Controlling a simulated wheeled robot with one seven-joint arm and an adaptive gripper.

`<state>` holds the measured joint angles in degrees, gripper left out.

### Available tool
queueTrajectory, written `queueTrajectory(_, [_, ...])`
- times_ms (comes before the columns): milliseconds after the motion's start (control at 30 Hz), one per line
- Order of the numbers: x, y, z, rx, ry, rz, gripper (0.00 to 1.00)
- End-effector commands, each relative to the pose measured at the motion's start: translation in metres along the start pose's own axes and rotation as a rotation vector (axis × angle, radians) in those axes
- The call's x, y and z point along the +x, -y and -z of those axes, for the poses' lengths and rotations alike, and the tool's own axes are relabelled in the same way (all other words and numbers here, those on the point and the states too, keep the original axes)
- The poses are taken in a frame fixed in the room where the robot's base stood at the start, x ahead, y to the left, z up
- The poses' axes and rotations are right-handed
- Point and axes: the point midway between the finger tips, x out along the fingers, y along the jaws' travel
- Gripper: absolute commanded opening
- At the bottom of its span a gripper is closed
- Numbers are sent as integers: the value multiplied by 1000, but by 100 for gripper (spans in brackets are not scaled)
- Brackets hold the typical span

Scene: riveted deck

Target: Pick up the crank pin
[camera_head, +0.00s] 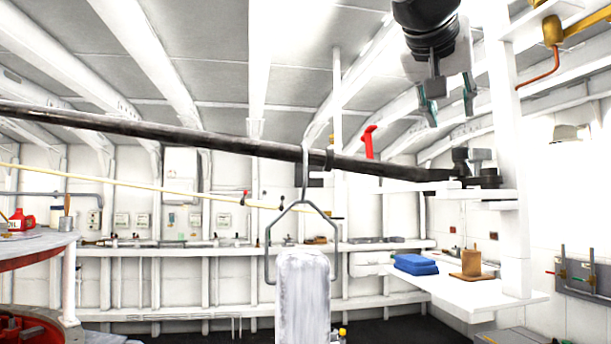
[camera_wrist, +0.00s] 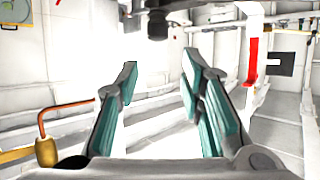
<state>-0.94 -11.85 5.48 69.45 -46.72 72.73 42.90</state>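No part is plainly recognisable as the crank pin. A dark metal fitting (camera_head: 478,172) with an upright block sits on a white shelf at the right, near the end of a long black bar (camera_head: 220,144). I cannot tell whether the pin is part of it. A small red handle-shaped piece (camera_head: 369,140) stands up just above the bar; a red piece also shows in the wrist view (camera_wrist: 252,62). My gripper (camera_head: 448,100) hangs at the upper right above the fitting, fingers apart and empty. In the wrist view its teal-padded fingers (camera_wrist: 160,78) have nothing between them.
The black bar crosses the view from the left. A white post (camera_head: 507,150) stands right of my gripper. Below, a white bench (camera_head: 478,292) holds a blue folded item (camera_head: 415,265) and a brown block (camera_head: 471,264). A copper pipe (camera_head: 541,80) is at upper right.

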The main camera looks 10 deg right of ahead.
Motion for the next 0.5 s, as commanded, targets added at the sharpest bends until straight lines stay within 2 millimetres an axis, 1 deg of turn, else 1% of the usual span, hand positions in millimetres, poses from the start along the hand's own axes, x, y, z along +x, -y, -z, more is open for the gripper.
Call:
queueTrajectory(300, [57,-1,-1,-3,4,-1,35])
queueTrajectory(400, [69,-1,-1,-2,4,0,35])
queueTrajectory(500, [76,-1,-1,-2,3,1,35])
